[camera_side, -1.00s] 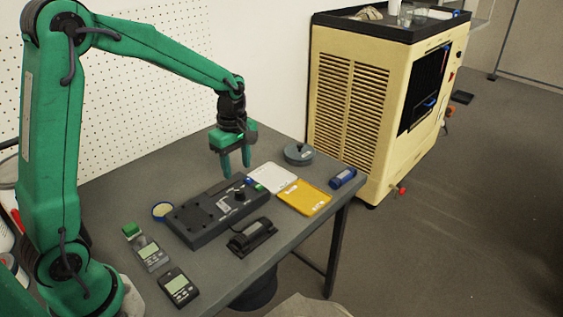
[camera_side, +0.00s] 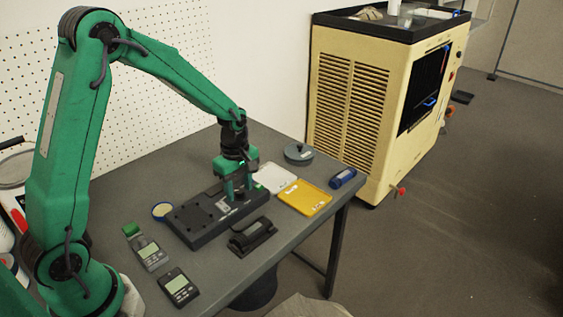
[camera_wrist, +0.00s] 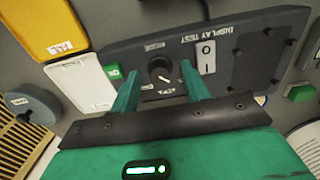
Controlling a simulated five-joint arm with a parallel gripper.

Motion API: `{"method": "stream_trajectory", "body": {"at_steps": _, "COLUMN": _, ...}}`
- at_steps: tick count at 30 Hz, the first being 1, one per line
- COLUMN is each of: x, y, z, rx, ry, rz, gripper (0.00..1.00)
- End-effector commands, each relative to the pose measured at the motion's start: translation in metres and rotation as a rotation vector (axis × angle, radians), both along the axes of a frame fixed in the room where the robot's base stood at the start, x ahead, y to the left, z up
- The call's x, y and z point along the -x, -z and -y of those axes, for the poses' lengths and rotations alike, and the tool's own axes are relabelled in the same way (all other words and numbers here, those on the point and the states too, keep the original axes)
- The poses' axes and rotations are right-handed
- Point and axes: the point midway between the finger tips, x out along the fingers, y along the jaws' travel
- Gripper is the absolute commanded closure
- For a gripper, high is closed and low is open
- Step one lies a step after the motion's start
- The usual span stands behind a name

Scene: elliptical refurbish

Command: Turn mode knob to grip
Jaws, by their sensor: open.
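The mode knob (camera_wrist: 161,71) is a round black dial on a dark grey test panel, with a light pointer line on its face. Printed labels lie around it, too small and turned to read surely. The panel (camera_side: 192,220) lies flat on the table in the side view. My gripper (camera_wrist: 158,82) is open, with one green finger on each side of the knob in the wrist view. In the side view my gripper (camera_side: 238,195) points down at the panel's right end and hides the knob. I cannot tell whether the fingers touch it.
A white tray (camera_side: 275,178) and a yellow tray (camera_side: 305,198) lie right of the panel. A black device (camera_side: 252,236) sits in front. Two handheld meters (camera_side: 180,288) lie at the front left. A grey round disc (camera_side: 298,153) and a blue cylinder (camera_side: 343,178) are at the far right.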

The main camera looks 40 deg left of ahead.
Motion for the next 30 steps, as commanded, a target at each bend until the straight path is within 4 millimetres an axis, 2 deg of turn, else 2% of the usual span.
{"method": "stream_trajectory", "body": {"at_steps": 2, "x": 0.0000, "y": -0.0001, "z": 0.0000, "rx": 0.000, "ry": 0.000, "rz": 0.000, "gripper": 0.54}}
{"method": "stream_trajectory", "body": {"at_steps": 3, "x": 0.0000, "y": -0.0002, "z": 0.0000, "rx": 0.000, "ry": 0.000, "rz": 0.000, "gripper": 0.57}}
{"method": "stream_trajectory", "body": {"at_steps": 9, "x": 0.0000, "y": -0.0004, "z": 0.0000, "rx": 0.000, "ry": 0.000, "rz": 0.000, "gripper": 0.97}}
{"method": "stream_trajectory", "body": {"at_steps": 10, "x": 0.0000, "y": -0.0004, "z": 0.0000, "rx": 0.000, "ry": 0.000, "rz": 0.000, "gripper": 0.98}}
{"method": "stream_trajectory", "body": {"at_steps": 20, "x": 0.0000, "y": -0.0007, "z": 0.0000, "rx": 0.000, "ry": 0.030, "rz": 0.000, "gripper": 0.98}}
{"method": "stream_trajectory", "body": {"at_steps": 30, "x": 0.0000, "y": -0.0009, "z": 0.0002, "rx": 0.000, "ry": 0.198, "rz": 0.000, "gripper": 0.98}}
